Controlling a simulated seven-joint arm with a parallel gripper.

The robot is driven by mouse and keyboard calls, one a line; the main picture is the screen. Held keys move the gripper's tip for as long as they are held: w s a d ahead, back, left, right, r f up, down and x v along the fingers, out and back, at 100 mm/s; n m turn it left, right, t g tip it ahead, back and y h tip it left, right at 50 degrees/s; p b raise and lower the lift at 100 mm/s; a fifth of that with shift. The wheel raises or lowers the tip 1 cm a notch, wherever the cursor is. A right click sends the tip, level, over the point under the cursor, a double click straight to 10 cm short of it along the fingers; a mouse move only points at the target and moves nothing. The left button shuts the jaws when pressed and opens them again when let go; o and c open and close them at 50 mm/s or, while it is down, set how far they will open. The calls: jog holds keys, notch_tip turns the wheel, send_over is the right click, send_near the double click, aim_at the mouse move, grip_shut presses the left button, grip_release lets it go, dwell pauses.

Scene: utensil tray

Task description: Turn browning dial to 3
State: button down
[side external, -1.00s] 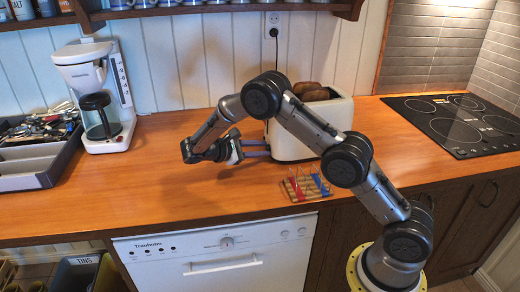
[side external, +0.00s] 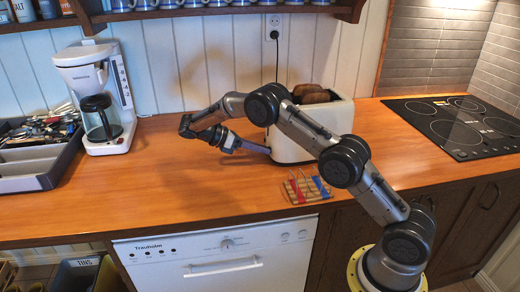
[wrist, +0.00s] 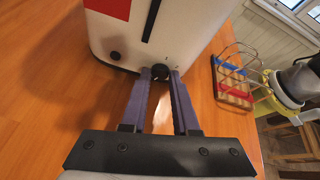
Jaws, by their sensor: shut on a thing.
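The white toaster (side external: 310,128) stands on the wooden counter with brown bread slices (side external: 314,96) in its top. Its end face (wrist: 160,30) fills the top of the wrist view. A black browning dial (wrist: 160,71) sits low on that face, near small marks too small to read. My gripper (wrist: 160,75) is shut on the dial, one purple finger on each side of it. In the side view my gripper (side external: 268,152) reaches the toaster's left end, with the dial hidden. The dial's setting cannot be read.
A wire rack with red and blue parts (side external: 306,187) stands in front of the toaster. A coffee maker (side external: 96,98) and a utensil tray (side external: 40,165) are at the left. A black hob (side external: 455,122) is at the right. The counter's left middle is clear.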

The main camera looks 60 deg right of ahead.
jog(key=shift+w+d+n+g+y, duration=0.15)
jog(key=shift+n+g+y, duration=0.55)
jog(key=shift+n, duration=0.5)
jog(key=c, duration=0.7)
grip_release()
jog(key=shift+f, duration=0.1)
